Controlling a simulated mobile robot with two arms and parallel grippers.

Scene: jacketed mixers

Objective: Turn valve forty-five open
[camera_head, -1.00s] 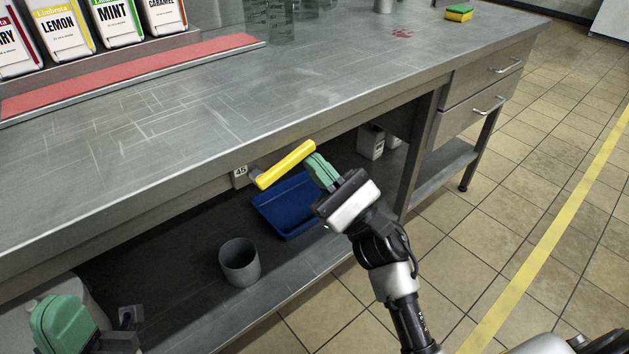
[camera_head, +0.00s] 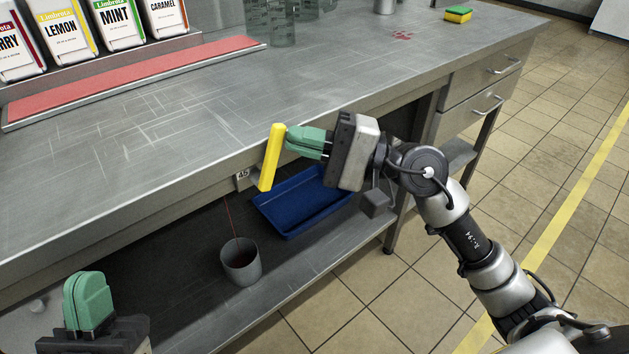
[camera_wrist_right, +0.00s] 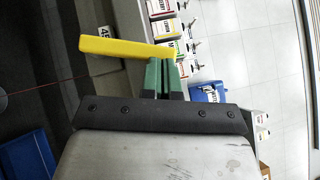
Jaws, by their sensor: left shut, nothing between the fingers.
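The valve marked 45 (camera_head: 243,175) is under the front edge of the bench. Its yellow handle (camera_head: 271,158) now stands steeply, its upper end level with the bench edge. It also shows in the right wrist view (camera_wrist_right: 125,49). My right gripper (camera_head: 290,138) has its green fingers together, with their tips against or very near the right side of the handle's upper part. The handle does not appear to be between them. A thin red stream runs down from below the valve into a grey cup (camera_head: 240,262) on the lower shelf. My left gripper (camera_head: 88,290) is shut and empty at lower left.
A blue tray (camera_head: 290,228) lies on the lower shelf right of the cup. The bench top (camera_head: 190,120) is mostly clear, with labelled boxes (camera_head: 115,22) and a red strip (camera_head: 135,82) behind. Drawers (camera_head: 480,85) stand at the right.

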